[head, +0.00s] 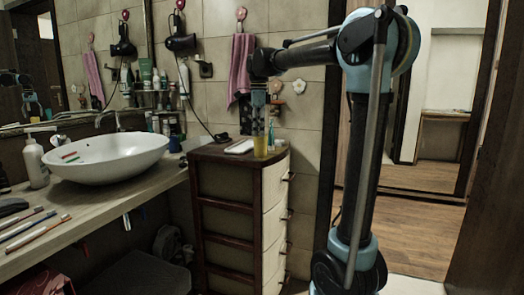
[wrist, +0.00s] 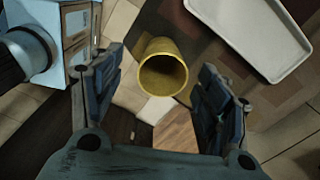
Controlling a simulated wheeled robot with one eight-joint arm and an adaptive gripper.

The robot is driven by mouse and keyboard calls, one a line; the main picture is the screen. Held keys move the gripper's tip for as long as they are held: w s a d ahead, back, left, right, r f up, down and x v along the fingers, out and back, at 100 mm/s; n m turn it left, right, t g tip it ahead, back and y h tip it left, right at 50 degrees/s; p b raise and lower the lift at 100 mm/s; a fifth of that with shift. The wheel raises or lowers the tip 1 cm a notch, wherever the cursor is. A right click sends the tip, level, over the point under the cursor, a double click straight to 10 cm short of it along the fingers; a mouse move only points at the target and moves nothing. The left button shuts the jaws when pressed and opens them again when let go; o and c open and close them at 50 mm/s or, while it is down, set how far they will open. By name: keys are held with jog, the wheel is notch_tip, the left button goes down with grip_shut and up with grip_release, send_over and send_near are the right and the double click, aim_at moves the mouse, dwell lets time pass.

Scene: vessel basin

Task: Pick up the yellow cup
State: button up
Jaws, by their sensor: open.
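The yellow cup (head: 260,147) stands on top of the drawer cabinet (head: 222,153), near its front edge. In the wrist view the yellow cup (wrist: 163,68) shows its round open mouth, between and slightly beyond the fingertips. My gripper (wrist: 158,85) is open, with one finger on each side of the cup and a visible gap to both. In the head view my gripper (head: 259,122) points down from above at the cup. I cannot tell how high the fingertips are against the cup's rim.
A white tray (head: 240,147) lies beside the cup on the cabinet; it also shows in the wrist view (wrist: 255,35). A white basin (head: 105,157) sits on the counter (head: 88,212) at left. Wooden floor (head: 425,215) is clear at right.

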aim_at(260, 146)
notch_tip(260, 146, down, 2)
jog(key=shift+f, duration=0.2)
jog(key=shift+w+d+f, duration=0.1)
jog(key=shift+d+f, duration=0.1)
jog(key=shift+f, duration=1.15)
jog(key=shift+w+d+f, duration=0.1)
jog(key=shift+d+f, duration=0.05)
jog(key=shift+f, duration=1.15)
jog(key=c, duration=1.1)
